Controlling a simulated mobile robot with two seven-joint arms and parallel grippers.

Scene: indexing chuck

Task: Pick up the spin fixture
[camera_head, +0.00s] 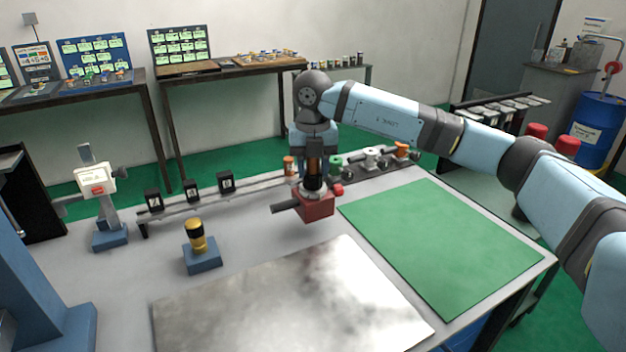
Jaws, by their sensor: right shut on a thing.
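The spin fixture (317,207) has a red block body with a dark bar sticking out to the left and a red knob at the right. My right gripper (314,178) points down over it and is shut on its upper part, which the fingers partly hide. The fixture is near the back middle of the grey table, behind the metal plate. I cannot tell whether its base touches the table. My left gripper does not show.
A green mat (440,245) covers the right of the table and a shiny metal plate (290,300) the front. A yellow-and-black piece on a blue block (202,256) and a white gauge stand (110,237) stand left. A rail (215,200) with black blocks runs behind.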

